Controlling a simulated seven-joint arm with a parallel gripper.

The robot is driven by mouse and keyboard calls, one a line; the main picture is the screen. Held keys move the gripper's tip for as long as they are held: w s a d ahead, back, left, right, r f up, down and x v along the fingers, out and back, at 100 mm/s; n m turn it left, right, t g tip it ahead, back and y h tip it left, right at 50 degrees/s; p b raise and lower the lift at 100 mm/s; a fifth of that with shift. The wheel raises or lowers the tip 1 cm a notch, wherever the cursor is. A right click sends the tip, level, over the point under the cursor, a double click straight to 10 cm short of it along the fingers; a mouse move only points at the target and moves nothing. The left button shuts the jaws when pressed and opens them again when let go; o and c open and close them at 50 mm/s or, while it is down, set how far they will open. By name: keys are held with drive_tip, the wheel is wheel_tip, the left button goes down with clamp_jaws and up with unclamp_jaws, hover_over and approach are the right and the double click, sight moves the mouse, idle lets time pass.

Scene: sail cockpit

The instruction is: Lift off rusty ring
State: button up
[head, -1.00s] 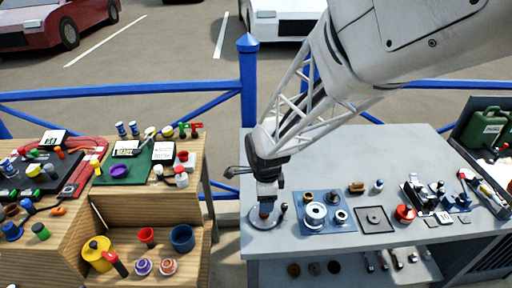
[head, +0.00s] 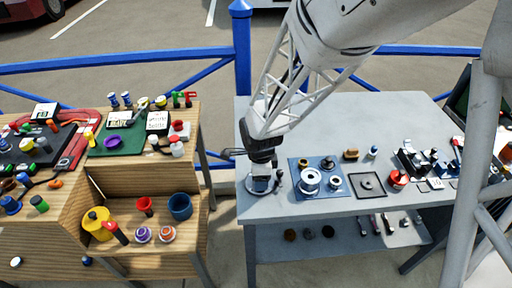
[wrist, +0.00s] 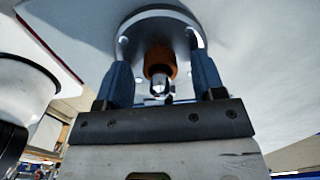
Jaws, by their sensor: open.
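The rusty ring (wrist: 159,62) is orange-brown and sits around a small metal post with a shiny tip, in the middle of a round grey flange (wrist: 140,22). In the wrist view, the two blue fingers of my gripper (wrist: 160,70) stand apart on either side of the ring, with gaps showing between. My gripper (head: 261,178) also shows in the head view, low over the round base (head: 256,190) at the left end of the grey table. The ring is hidden by my gripper there.
The grey table (head: 400,118) has a blue mat (head: 317,190) with metal parts right of my gripper. A small dark lever (head: 279,180) stands close beside it. A wooden bench (head: 140,185) with cups and tools is on the left. The back of the table is clear.

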drive_tip(key=shift+f, duration=0.1)
drive_tip(key=shift+c, duration=0.3)
drive_tip(key=c, duration=1)
